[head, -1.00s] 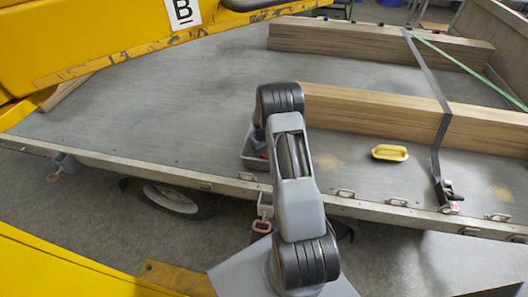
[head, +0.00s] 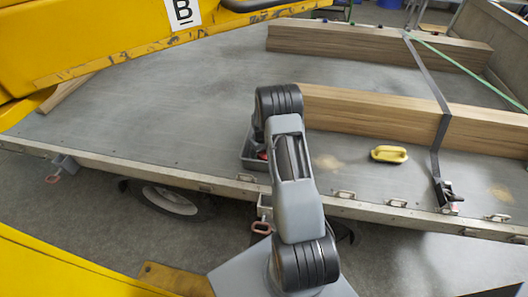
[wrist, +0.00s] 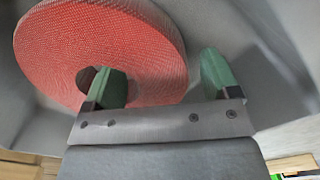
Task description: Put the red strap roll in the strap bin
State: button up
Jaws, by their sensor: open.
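The red strap roll (wrist: 130,45) lies inside a grey bin (wrist: 225,25) and fills the upper left of the wrist view. My gripper (wrist: 165,75) is open, with its two green fingers apart. The left finger is at the roll's dark centre hole, and the right finger is just beyond the roll's outer edge. I cannot tell whether the fingers touch the roll. In the head view the grey bin (head: 250,158) stands on the trailer deck, partly behind my arm.
Timber beams (head: 350,105) lie to the right of my arm, under a dark strap (head: 432,90). A yellow-handled block (head: 389,154) sits on the deck (head: 160,110) in front of them. A yellow structure (head: 110,35) overhangs the upper left. The deck left of the bin is clear.

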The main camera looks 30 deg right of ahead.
jog(key=s+a+r+t+b, duration=0.1)
jog(key=s+a+r, duration=0.15)
jog(key=r, duration=0.85)
jog(key=s+a+r, duration=0.1)
jog(key=a+r, duration=0.3)
jog(key=r, duration=0.6)
jog(key=s+a+r+t, duration=0.1)
jog(key=s+a+r, duration=0.3)
jog(key=s, duration=0.5)
jog(key=s+a+r+t, duration=0.1)
jog(key=s+a+r, duration=0.2)
jog(key=s+a, duration=0.6)
jog(key=shift+s+a+r+t, duration=0.2)
jog(key=shift+s+r+t, duration=0.1)
jog(key=shift+s+r, duration=0.1)
